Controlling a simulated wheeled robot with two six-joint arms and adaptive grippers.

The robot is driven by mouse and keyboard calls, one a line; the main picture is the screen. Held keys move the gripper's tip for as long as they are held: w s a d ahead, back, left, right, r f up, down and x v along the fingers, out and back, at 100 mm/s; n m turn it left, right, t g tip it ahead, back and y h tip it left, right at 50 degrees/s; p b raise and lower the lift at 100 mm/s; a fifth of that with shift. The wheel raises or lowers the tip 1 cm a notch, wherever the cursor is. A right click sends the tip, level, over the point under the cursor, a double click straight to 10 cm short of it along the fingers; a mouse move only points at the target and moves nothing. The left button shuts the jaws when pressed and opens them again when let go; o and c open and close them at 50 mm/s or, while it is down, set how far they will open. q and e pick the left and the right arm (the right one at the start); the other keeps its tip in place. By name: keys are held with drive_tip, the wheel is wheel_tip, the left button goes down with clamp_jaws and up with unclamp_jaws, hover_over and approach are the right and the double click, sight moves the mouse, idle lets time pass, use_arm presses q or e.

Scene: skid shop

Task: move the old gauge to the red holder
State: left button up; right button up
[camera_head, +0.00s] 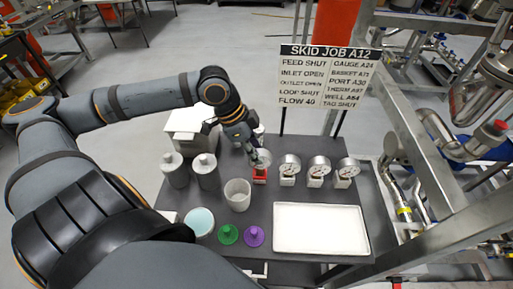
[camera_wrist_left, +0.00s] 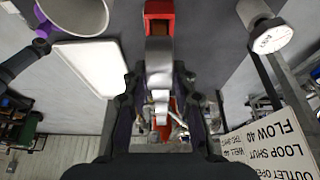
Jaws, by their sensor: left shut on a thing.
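The old gauge (camera_head: 266,157) is a silver round-cased dial, partly hidden behind my left gripper (camera_head: 256,156) in the head view. My left gripper is shut on it; in the left wrist view the silver case (camera_wrist_left: 160,62) lies between the two fingers (camera_wrist_left: 160,98). The red holder (camera_head: 260,176) is a small red block on the dark table, directly below the gauge. Its red top also shows in the left wrist view (camera_wrist_left: 158,10), touching or close to the gauge's end. I cannot tell whether the gauge is fully seated. My right gripper is not in view.
Several similar gauges (camera_head: 318,168) stand on white holders to the right. A sign (camera_head: 326,76) stands behind them. A white tray (camera_head: 321,228), a grey cup (camera_head: 237,195), green (camera_head: 228,236) and purple (camera_head: 254,237) knobs, and grey canisters (camera_head: 206,172) occupy the table.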

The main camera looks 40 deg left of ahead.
use_arm(q)
drive_tip(key=shift+f+b, duration=0.3)
drive_tip(key=shift+f, duration=0.2)
drive_tip(key=shift+f, duration=0.2)
drive_tip(key=shift+f+b, duration=0.35)
drive_tip(key=shift+b, duration=0.05)
drive_tip(key=o, duration=0.9)
drive_tip(key=shift+o, duration=0.4)
drive_tip(key=o, duration=0.3)
